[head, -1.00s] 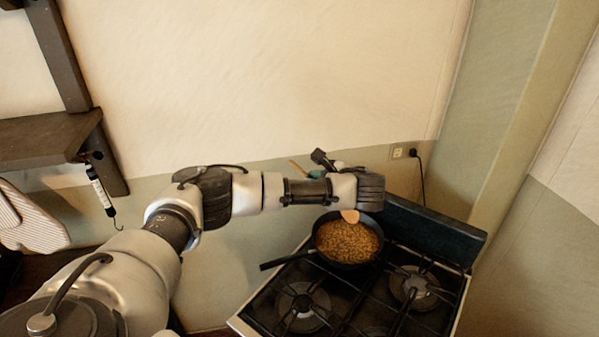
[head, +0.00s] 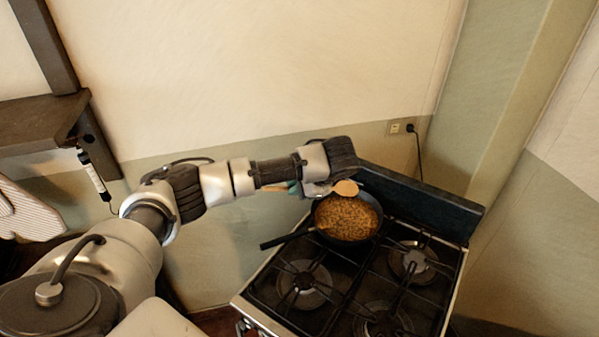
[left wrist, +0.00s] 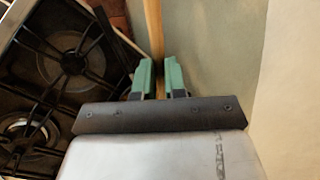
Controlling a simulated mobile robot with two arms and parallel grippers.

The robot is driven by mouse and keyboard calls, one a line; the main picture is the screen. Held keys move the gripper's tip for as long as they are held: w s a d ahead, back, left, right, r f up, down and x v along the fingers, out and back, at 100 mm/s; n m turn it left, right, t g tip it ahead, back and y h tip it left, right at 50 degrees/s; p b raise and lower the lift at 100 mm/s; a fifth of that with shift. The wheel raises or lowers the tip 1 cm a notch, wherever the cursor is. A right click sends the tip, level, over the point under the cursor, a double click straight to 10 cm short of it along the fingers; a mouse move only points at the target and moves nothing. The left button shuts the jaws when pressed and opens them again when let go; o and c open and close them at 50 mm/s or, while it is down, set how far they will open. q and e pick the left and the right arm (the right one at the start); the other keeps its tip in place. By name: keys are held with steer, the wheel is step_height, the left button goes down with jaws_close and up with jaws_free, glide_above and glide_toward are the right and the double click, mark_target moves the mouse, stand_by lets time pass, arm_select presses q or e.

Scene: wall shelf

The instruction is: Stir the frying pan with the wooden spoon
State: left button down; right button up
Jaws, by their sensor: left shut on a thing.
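The black frying pan (head: 288,238) sits on a back burner of the stove, filled with brown, grainy food (head: 345,218). The wooden spoon's round head (head: 346,188) shows at the pan's far edge; whether it touches the pan I cannot tell. My left gripper (head: 294,188) is mostly hidden behind my own arm; a bit of its green fingers shows. In the left wrist view its green fingers (left wrist: 159,78) are shut on the spoon's handle (left wrist: 153,30). My right gripper is not in view.
The black gas stove (head: 335,309) has several burners, and the front ones are bare. Its dark back panel (head: 425,202) rises behind the pan, close to my left wrist. A wall outlet (head: 396,128) with a plugged cord is behind. A dark shelf (head: 40,123) is at left.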

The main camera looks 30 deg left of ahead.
arm_select(q)
steer(key=s+d+f+n+h, duration=0.1)
steer(key=s+f+n+h, duration=0.3)
steer(key=f+n+h, duration=0.1)
steer(key=shift+s+d+f+h, duration=0.15)
steer(key=shift+s+f+h, duration=0.05)
steer(key=shift+h, duration=0.4)
